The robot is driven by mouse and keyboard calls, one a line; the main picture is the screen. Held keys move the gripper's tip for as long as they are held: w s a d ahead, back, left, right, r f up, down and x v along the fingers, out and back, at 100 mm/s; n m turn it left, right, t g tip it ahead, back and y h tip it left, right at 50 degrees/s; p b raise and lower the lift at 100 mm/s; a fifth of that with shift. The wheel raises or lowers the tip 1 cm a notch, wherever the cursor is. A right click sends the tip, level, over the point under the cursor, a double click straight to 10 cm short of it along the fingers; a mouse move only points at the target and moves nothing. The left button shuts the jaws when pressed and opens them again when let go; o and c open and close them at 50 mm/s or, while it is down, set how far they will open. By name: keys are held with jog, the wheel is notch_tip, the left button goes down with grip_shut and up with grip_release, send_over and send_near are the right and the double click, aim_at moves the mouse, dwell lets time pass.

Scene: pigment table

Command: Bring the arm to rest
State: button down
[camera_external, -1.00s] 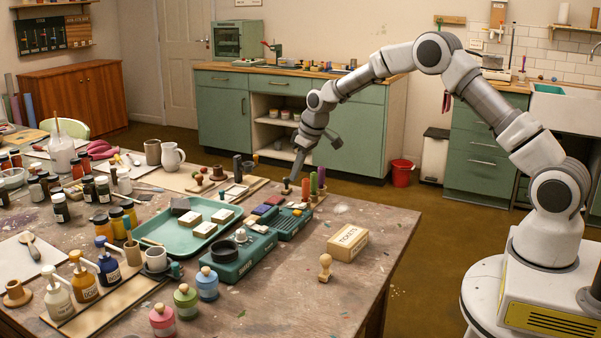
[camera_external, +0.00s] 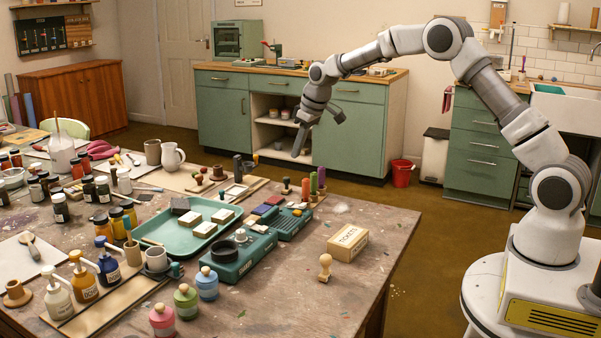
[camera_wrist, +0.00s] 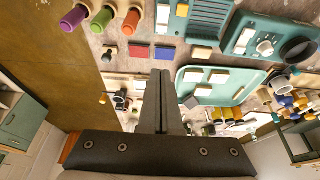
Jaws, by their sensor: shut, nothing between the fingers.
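My gripper (camera_external: 297,150) is in the air above the far edge of the work table (camera_external: 386,232), clear of everything on it. It points down, and its fingers are together with nothing between them. In the wrist view the shut fingers (camera_wrist: 161,100) stand in the middle, with the table top and its tools spread out beyond them. My arm arches from its base at the right over to the gripper.
Below the gripper stand colored-handled stamps (camera_external: 313,184), also in the wrist view (camera_wrist: 102,20). Green cabinets (camera_external: 350,130) stand behind. The air around the gripper is free.

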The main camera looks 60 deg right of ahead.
jog(key=s+a+r+p, duration=0.1)
jog(key=s+a+r, duration=0.4)
jog(key=s+r, duration=0.4)
jog(key=s+a+r+p, duration=0.1)
jog(key=s+a+r, duration=0.4)
jog(key=s+r, duration=0.45)
jog(key=s+a+p, duration=0.1)
jog(key=s+a, duration=0.2)
jog(key=s, duration=0.8)
jog(key=s+a+t+p, duration=0.1)
jog(key=s+a, duration=0.1)
jog(key=s, duration=1)
jog(key=shift+s+a+r+t+p, duration=0.2)
jog(key=shift+s+a+t+p, duration=0.1)
jog(key=shift+a+p, duration=0.1)
jog(key=shift+w, duration=0.1)
